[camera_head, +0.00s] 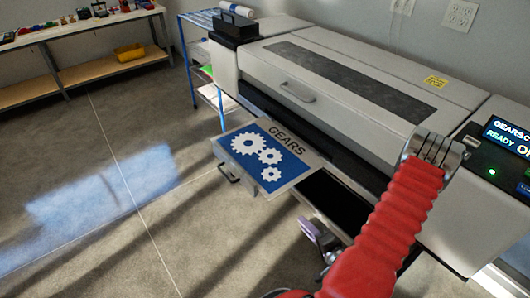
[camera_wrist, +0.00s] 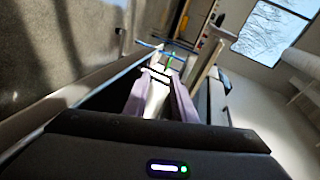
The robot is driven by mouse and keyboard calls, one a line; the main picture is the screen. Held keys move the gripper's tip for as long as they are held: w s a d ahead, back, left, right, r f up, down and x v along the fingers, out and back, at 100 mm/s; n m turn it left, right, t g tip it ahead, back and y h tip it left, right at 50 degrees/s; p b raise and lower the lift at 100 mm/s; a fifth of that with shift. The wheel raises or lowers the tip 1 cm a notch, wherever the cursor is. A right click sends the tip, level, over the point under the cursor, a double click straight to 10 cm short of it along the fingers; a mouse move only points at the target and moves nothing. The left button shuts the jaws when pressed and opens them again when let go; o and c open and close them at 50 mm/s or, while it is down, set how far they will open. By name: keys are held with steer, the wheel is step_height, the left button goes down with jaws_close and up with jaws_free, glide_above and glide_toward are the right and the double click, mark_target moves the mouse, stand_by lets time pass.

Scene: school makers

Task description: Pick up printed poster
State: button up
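The printed poster (camera_head: 268,158) is blue with white gears and a grey strip reading "GEARS". It lies at the front of the large printer, in the middle of the head view. My gripper (camera_head: 311,229), with purple fingers, is below and to the right of the poster, apart from it and partly hidden by my red arm. In the wrist view the purple fingers of my gripper (camera_wrist: 161,73) stand apart with a pale strip showing between them. I cannot tell the poster in the wrist view.
The large printer (camera_head: 330,70) fills the right side, with a lit display (camera_head: 508,135). A dark open tray (camera_head: 333,200) lies right of the poster. A blue-framed rack (camera_head: 190,62) stands behind. A bench (camera_head: 85,35) with small items stands back left. The left floor is clear.

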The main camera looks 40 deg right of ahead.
step_height(320, 180, up, 7)
steer(key=m+t, duration=0.2)
steer(key=t, duration=0.1)
steer(key=shift+w+d+f+m+h, duration=0.15)
steer(key=shift+w+d+m+h, duration=0.15)
steer(key=shift+w+h, duration=0.1)
steer(key=shift+w, duration=0.15)
glide_toward(289, 184)
steer(key=shift+w, duration=2.2)
steer(key=shift+w+d+f, duration=0.1)
steer(key=shift+w+f, duration=0.25)
steer(key=shift+f, duration=0.05)
steer(key=shift+w+d+r, duration=0.1)
steer(key=shift+w+d, duration=0.1)
steer(key=shift+w, duration=0.65)
steer(key=shift+w+d, duration=0.2)
steer(key=shift+w, duration=0.6)
steer(key=shift+w+d+r, duration=0.1)
steer(key=shift+w+d, duration=0.15)
steer(key=shift+w, duration=0.6)
